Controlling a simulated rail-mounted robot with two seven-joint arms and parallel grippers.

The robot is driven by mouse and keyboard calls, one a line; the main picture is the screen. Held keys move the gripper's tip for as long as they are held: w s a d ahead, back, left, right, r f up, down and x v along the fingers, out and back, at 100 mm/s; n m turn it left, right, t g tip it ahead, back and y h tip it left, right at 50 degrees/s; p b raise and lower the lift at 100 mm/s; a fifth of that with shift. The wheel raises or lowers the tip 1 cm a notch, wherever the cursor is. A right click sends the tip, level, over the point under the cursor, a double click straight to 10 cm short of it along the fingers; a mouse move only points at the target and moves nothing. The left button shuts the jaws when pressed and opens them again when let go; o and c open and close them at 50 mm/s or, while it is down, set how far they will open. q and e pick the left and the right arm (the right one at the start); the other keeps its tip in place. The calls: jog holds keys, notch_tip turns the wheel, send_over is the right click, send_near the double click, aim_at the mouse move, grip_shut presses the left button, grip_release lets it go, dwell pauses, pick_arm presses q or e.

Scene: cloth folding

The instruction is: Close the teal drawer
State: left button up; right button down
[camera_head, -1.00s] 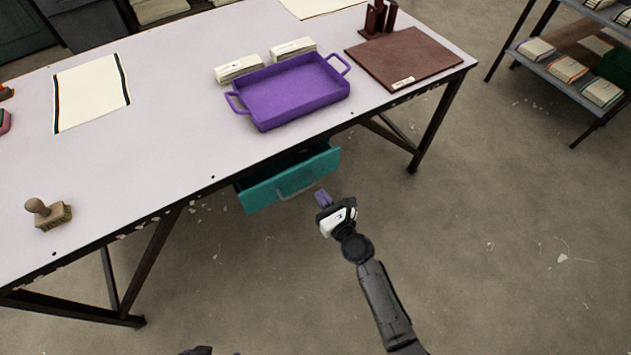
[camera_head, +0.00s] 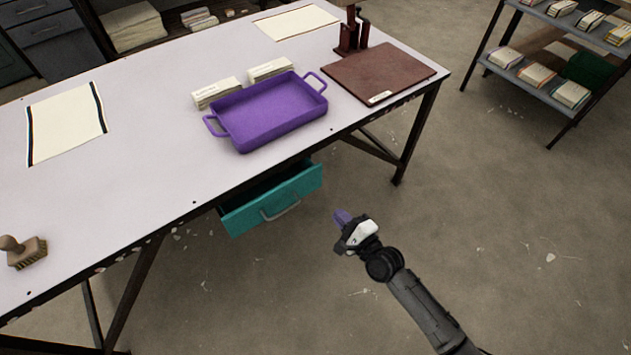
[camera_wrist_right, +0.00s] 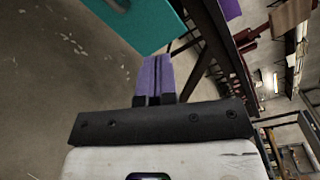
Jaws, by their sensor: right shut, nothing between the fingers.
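The teal drawer (camera_head: 272,203) hangs under the front edge of the table (camera_head: 160,130) in the head view and is pulled partly open. Its grey handle (camera_head: 281,210) is on the front face. My right gripper (camera_head: 341,216) is shut and empty, in the air to the right of the drawer front and apart from it. In the right wrist view, the purple fingers (camera_wrist_right: 154,78) are together, and part of the teal drawer (camera_wrist_right: 140,22) shows just beyond them at the top. My left gripper is not in view.
On the table are a purple tray (camera_head: 268,110), white bundles (camera_head: 218,92), a brown board (camera_head: 378,72) and a stamp (camera_head: 24,252). A table leg (camera_head: 415,135) stands right of the drawer. A shelf (camera_head: 545,85) is at the far right. The floor between is clear.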

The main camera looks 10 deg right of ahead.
jog(key=n, duration=0.3)
jog(key=n+b, duration=0.2)
jog(key=b, duration=0.4)
send_near(306, 174)
jog(key=shift+t, duration=0.4)
jog(key=x, duration=0.4)
jog(key=f+x, duration=0.1)
jog(key=x, duration=0.1)
jog(key=shift+a, duration=0.2)
jog(key=shift+w+a+r, duration=0.1)
jog(key=shift+w+a, duration=0.15)
jog(key=shift+w, duration=0.35)
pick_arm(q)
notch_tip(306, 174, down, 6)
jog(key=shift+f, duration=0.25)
